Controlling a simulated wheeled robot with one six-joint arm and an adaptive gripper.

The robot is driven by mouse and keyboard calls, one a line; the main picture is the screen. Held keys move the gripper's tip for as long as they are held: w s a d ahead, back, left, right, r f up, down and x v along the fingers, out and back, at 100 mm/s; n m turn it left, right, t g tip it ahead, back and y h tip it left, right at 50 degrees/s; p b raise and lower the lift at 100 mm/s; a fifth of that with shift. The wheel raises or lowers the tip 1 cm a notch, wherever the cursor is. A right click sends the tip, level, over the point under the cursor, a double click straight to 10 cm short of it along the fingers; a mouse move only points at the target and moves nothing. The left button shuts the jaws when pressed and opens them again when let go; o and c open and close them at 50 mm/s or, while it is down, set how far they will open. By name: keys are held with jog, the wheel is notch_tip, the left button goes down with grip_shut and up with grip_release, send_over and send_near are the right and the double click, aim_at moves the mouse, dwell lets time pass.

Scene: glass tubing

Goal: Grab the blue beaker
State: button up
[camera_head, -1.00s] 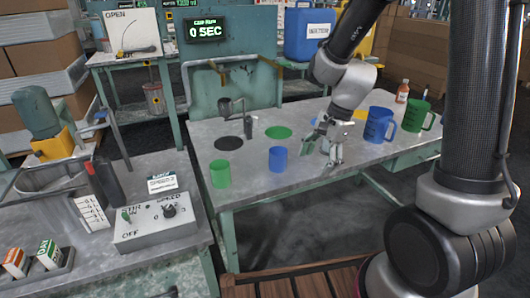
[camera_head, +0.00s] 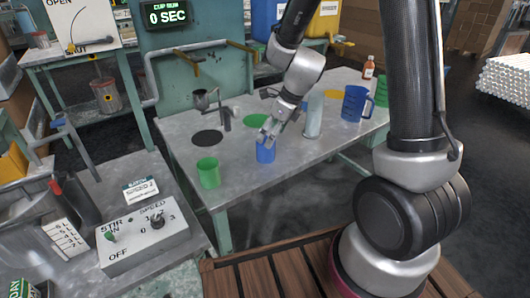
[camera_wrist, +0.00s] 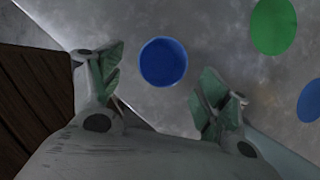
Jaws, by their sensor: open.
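The small blue beaker (camera_head: 265,154) stands upright on the grey metal table, near its front edge. In the wrist view it shows from above as a round blue shape (camera_wrist: 163,62), just ahead of and between the spread fingers. My gripper (camera_head: 269,135) is above and partly in front of the beaker in the head view, pointing down. Its two fingers also show in the wrist view (camera_wrist: 159,82), open with nothing between them. A gap shows on both sides of the beaker there. I cannot tell the exact height of the fingertips over its rim.
A green beaker (camera_head: 208,173) stands to the left. A green disc (camera_head: 256,121) and a black disc (camera_head: 207,138) lie behind. A pale cylinder (camera_head: 314,114) and a large blue jug (camera_head: 354,104) stand to the right. A control box (camera_head: 139,236) is at front left.

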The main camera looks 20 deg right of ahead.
aim_at(266, 150)
jog(key=x, duration=0.6)
jog(key=shift+w+a, duration=0.1)
jog(key=shift+w, duration=0.2)
jog(key=c, duration=1.1)
